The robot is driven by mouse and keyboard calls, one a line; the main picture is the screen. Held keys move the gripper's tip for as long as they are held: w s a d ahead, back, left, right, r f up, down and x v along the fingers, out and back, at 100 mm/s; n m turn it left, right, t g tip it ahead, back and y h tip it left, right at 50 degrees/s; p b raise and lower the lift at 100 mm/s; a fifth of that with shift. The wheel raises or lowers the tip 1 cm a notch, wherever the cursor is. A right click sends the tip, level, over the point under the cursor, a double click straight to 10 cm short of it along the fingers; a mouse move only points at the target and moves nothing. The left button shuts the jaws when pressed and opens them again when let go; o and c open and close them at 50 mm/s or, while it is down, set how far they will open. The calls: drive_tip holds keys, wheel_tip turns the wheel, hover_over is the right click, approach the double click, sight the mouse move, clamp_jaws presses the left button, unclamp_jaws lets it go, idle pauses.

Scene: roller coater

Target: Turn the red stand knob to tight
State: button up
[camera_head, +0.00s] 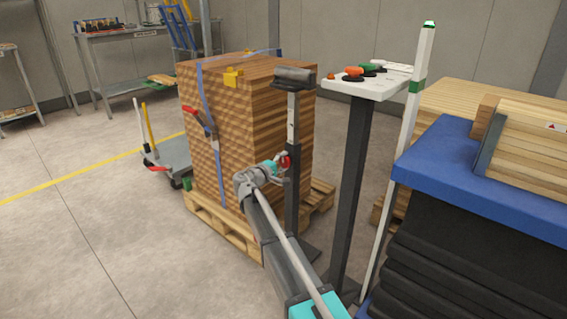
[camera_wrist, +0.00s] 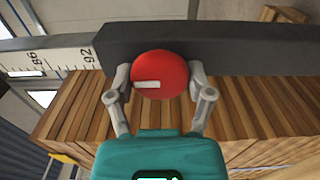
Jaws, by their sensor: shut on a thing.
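The red stand knob (camera_wrist: 160,75) is round with a white mark pointing to the left in the wrist view. It sits on the dark sleeve (camera_wrist: 230,47) of the stand. My gripper (camera_wrist: 160,82) is shut on the knob, with one finger at each side of its rim. In the head view the knob (camera_head: 286,161) shows as a small red spot on the stand post (camera_head: 293,125), partly hidden by my gripper (camera_head: 282,166). The stand has a dark roller head (camera_head: 293,76) on top. No tight or loose label is readable.
A strapped wood stack (camera_head: 215,150) on a pallet (camera_head: 225,232) stands just behind the stand. A pedestal table (camera_head: 345,88) with tools and a white-green post (camera_head: 410,120) stand to the right. A scale (camera_wrist: 45,60) with numbers runs along the post. Open floor lies at left.

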drive_tip(key=shift+w+m, duration=0.15)
drive_tip(key=shift+m, duration=0.15)
drive_tip(key=o, duration=1.1)
drive_tip(key=shift+v, duration=6.1)
drive_tip(key=shift+d, duration=0.15)
